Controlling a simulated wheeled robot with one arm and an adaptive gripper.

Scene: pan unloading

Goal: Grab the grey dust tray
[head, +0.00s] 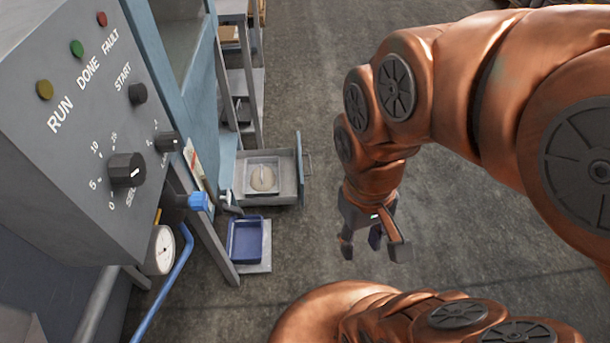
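A square light-grey tray (249,186) with a small heap of pale dust in it sits inside a larger grey drawer-like holder (288,190). The holder sticks out from the lower part of the blue-grey machine, left of centre in the head view, with a handle on its right side. My gripper (361,243) hangs to the right of the tray and nearer to me, pointing down over bare floor. Its fingers look apart with nothing between them. It does not touch the tray.
A blue tray (231,252) stands on a grey plate (256,267) below the holder. The control panel (85,140) with knobs and lamps fills the left. A shelf rack (252,80) stands behind. The concrete floor (310,90) between holder and arm is clear.

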